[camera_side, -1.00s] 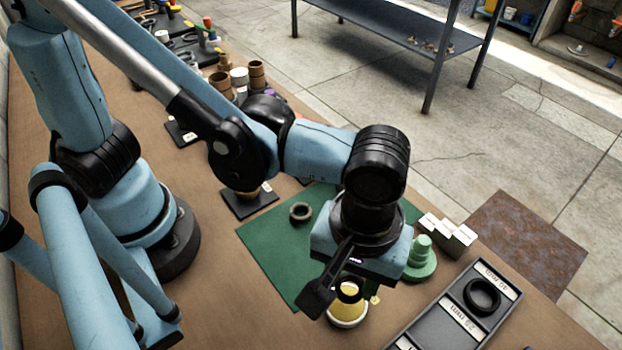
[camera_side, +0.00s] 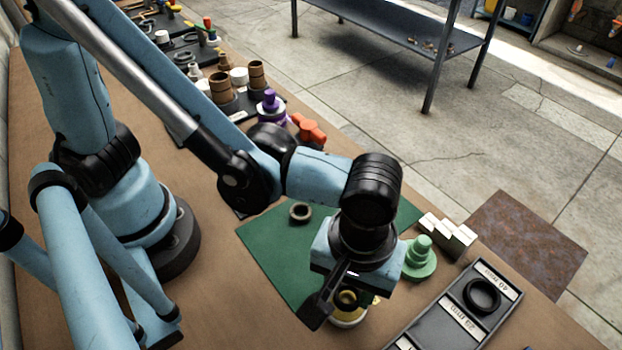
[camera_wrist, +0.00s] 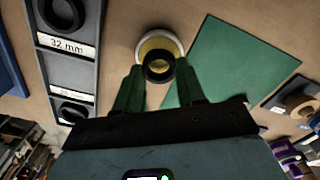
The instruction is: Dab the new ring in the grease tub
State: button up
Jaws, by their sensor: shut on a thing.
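My gripper (camera_side: 333,299) is shut on a black ring, the new ring (camera_wrist: 158,66), held between the green fingertips (camera_wrist: 159,78) in the wrist view. The ring also shows in the side view (camera_side: 346,299), low over the grease tub (camera_side: 347,320). The tub is a round white dish with yellow grease, and it shows behind the ring in the wrist view (camera_wrist: 171,37). The ring overlaps the grease in both views. I cannot tell whether it touches it.
A dark tray (camera_side: 440,322) with labelled slots and a black ring (camera_side: 482,295) lies right of the tub. A green stepped piece (camera_side: 420,260) and white blocks (camera_side: 449,236) stand close by. Another dark ring (camera_side: 300,212) lies on the green mat (camera_side: 262,247).

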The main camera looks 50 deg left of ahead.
jog(key=shift+f, duration=0.4)
dwell(1.4)
jog(key=shift+r, duration=3.5)
jog(key=w+a+r+m, duration=0.3)
jog(key=w+a+r, duration=0.1)
jog(key=w+a, duration=0.7)
jog(key=w+a+r+m, duration=0.1)
jog(key=a+r, duration=0.1)
jog(key=a, duration=0.6)
jog(key=w+a+r+m, duration=0.2)
jog(key=a, duration=0.6)
jog(key=shift+r, duration=0.25)
jog(key=shift+s, duration=0.1)
